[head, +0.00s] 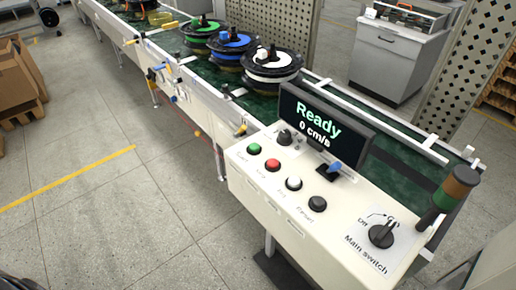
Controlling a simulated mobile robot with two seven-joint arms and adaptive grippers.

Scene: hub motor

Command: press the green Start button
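The green Start button (254,148) is the leftmost of a row of push buttons on the cream control panel (340,225) at the right. It stands uncovered, with nothing touching it. The small label by it is too small to read surely. A red button (272,164), a white button (293,183) and a black button (317,203) follow to its right. The display (322,128) behind them reads "Ready" and "0 cm/s". Neither of my grippers can be made out in the head view.
The green conveyor (205,69) behind carries hub motors, one with a white centre (272,64). The floor left of the panel is clear.

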